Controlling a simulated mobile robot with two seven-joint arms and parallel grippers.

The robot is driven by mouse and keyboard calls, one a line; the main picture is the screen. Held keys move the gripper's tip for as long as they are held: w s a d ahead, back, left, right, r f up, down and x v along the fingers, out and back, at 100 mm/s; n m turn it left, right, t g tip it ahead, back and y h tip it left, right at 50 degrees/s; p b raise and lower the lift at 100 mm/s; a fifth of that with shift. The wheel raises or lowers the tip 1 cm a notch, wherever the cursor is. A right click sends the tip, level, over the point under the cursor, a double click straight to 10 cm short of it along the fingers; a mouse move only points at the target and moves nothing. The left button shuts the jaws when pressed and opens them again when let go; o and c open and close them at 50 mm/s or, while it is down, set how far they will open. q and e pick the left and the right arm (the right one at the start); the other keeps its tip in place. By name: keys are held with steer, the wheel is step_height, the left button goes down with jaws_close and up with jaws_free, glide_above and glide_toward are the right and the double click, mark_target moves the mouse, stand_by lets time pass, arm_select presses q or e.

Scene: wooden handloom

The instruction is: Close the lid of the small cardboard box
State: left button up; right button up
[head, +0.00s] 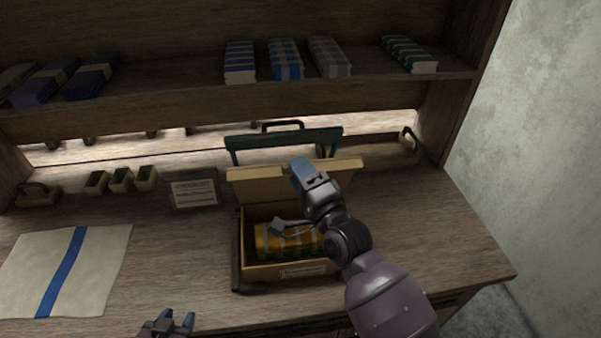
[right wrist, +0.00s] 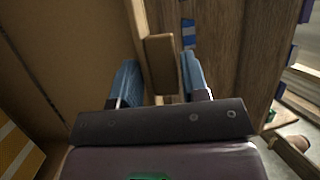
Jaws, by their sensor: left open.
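The small cardboard box (head: 251,272) stands on the wooden bench with its lid (head: 262,187) raised upright at the back. A yellow-and-grey striped roll (head: 270,241) lies inside. My right gripper (head: 303,171) is at the lid's upper edge, its arm hiding part of the box's right side. In the right wrist view, a small cardboard tab (right wrist: 161,64) sits between the two blue fingers of my right gripper (right wrist: 163,78); whether they press on it is unclear. My left gripper (head: 170,321) is open and empty at the bench's front edge, partly cut off by the frame.
A cloth with a blue stripe (head: 100,265) lies at the left. A small sign (head: 193,191) and several small open boxes (head: 121,180) stand behind. A dark green handled frame (head: 285,139) stands behind the lid. Folded textiles line the shelf (head: 180,93). The bench's right side is clear.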

steer(key=shift+o, duration=0.8)
arm_select(q)
steer(key=shift+s+a+r+p, duration=0.1)
steer(key=shift+s+r+p, duration=0.35)
steer(key=shift+p, duration=0.45)
arm_select(e)
steer(key=v, duration=1.1)
arm_select(q)
steer(key=shift+f+b, duration=1.35)
steer(key=shift+b, duration=1.1)
arm_select(e)
steer(key=s+d+f, duration=0.6)
steer(key=s+f, duration=0.1)
steer(key=f, duration=0.1)
steer(key=shift+s, duration=0.2)
steer(key=shift+d, duration=0.1)
